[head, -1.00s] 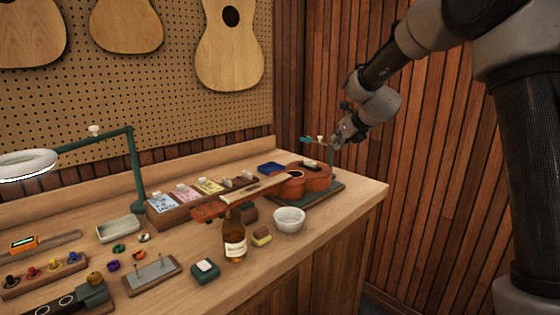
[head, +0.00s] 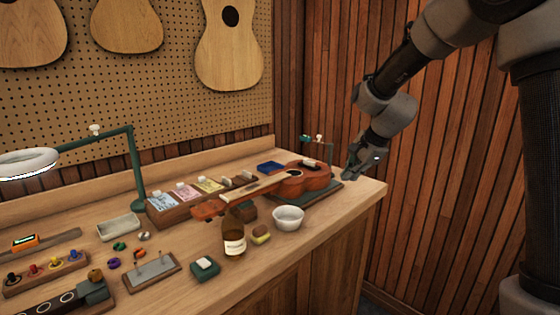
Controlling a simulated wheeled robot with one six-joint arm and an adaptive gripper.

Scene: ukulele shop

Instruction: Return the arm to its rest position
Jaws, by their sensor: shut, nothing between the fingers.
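A green stand (head: 331,150) rises behind the ukulele, close to my gripper. A white bowl (head: 289,218), a brown bottle (head: 234,240) and a card box (head: 180,212) stand left of it. A lamp (head: 135,165) is farther left. Wood-panelled wall is behind my arm.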

